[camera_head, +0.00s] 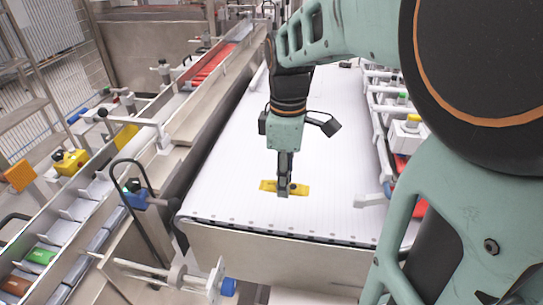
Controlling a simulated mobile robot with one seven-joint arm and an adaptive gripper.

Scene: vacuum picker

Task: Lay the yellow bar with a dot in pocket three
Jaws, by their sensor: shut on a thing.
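A yellow bar (268,186) is at my gripper (284,192), over the near part of the white conveyor belt. My gripper points down and is shut on the bar near its middle. The bar lies roughly level, left to right in the picture, with an end showing on each side of the fingers. A dark spot shows on it just right of the fingers. I cannot tell whether the bar touches the belt. Pockets with dividers (75,209) run along the left rail; I cannot read any pocket numbers.
A green piece (41,256) and a brown piece (17,283) lie in the near left pockets. A metal rail (205,110) separates the belt from the left side. Red pieces (212,64) lie in the far left channel. The white belt (230,150) around my gripper is clear.

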